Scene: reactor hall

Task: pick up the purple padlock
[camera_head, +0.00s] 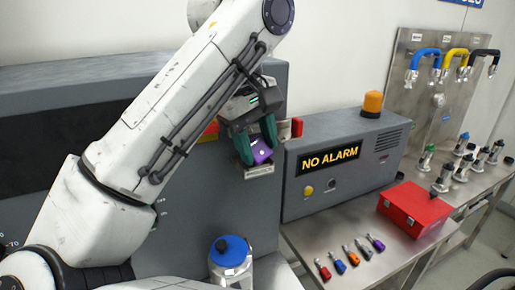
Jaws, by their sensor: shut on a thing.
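The purple padlock (261,153) is between the fingers of my gripper (258,140). My gripper is shut on it and holds it in the air in front of the grey console. The green fingers cover its sides, and only its purple face shows clearly. I cannot make out its shackle.
On the steel table (310,242), a row of small coloured items, including a purple-ended one (376,242), lies before a red box (416,208). A "NO ALARM" unit (330,165) stands behind. A blue-capped container (231,252) is below my gripper.

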